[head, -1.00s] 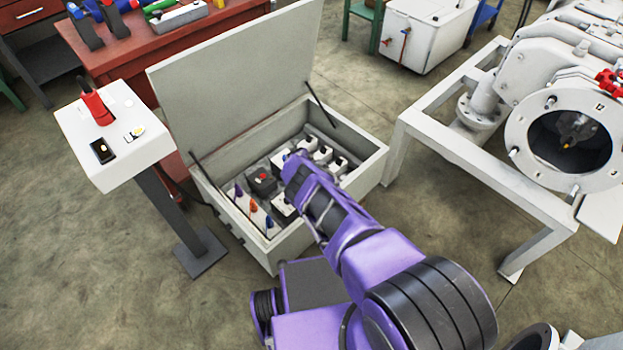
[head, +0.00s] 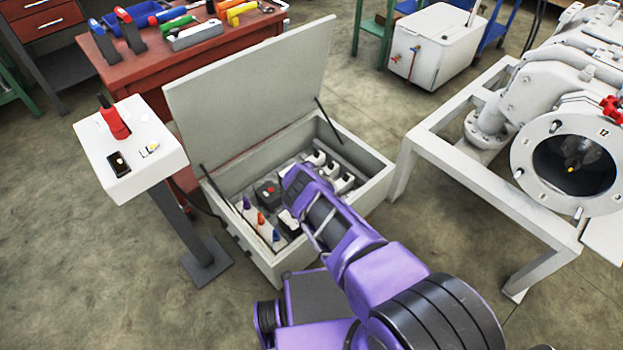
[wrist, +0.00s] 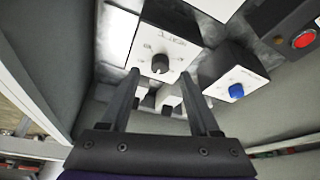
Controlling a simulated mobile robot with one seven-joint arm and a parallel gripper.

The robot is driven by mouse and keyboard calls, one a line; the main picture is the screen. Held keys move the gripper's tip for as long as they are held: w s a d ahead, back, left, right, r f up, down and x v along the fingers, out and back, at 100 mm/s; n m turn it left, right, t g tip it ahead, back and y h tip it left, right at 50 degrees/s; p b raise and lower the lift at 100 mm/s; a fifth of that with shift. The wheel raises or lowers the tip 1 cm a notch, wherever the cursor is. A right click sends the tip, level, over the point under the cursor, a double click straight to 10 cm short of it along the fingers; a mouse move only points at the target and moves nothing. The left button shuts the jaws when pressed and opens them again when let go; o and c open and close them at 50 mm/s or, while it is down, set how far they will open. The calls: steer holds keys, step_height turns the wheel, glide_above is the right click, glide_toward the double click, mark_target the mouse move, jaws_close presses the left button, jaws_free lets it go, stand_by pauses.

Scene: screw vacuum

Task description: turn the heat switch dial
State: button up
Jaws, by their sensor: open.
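An open grey control box (head: 378,186) holds several small white switch boxes, and my arm reaches over it in the head view. In the wrist view, a black dial (wrist: 160,64) on a white switch box (wrist: 176,49) lies just beyond my gripper (wrist: 160,76), between its two open fingertips as seen. The fingers look apart from the dial. A blue dial (wrist: 236,91) on another white box is to the right. The labels are too small to read, so I cannot tell which dial is the heat switch. In the head view my arm hides the fingertips.
The box's raised lid (head: 255,90) stands behind the opening. A red button (wrist: 304,40) is at the wrist view's upper right. A pedestal panel (head: 140,165) stands left of the box. A white frame (head: 470,185) with a vacuum chamber stands to the right.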

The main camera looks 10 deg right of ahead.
steer(key=p+v, duration=0.5)
steer(key=v, duration=0.9)
steer(key=shift+r, duration=0.25)
steer(key=s+d+f+n+g+y+b, duration=0.1)
steer(key=s+d+f+n+y+b, duration=0.1)
steer(key=s+d+f+n, duration=0.3)
steer(key=w+d+r+n+t+y+b, duration=0.1)
steer(key=w+d+r+n+t+y, duration=0.2)
steer(key=n, duration=0.4)
steer(key=shift+g, duration=0.8)
steer(key=b+x, duration=0.2)
steer(key=x, duration=0.3)
steer(key=b+x, duration=0.2)
steer(key=x, duration=0.3)
steer(key=w+b+x, duration=0.1)
steer(key=b+x, duration=0.1)
steer(key=x, duration=0.4)
steer(key=shift+w+r, duration=0.1)
steer(key=shift+r, duration=0.15)
steer(key=shift+c, duration=0.3)
jaws_close()
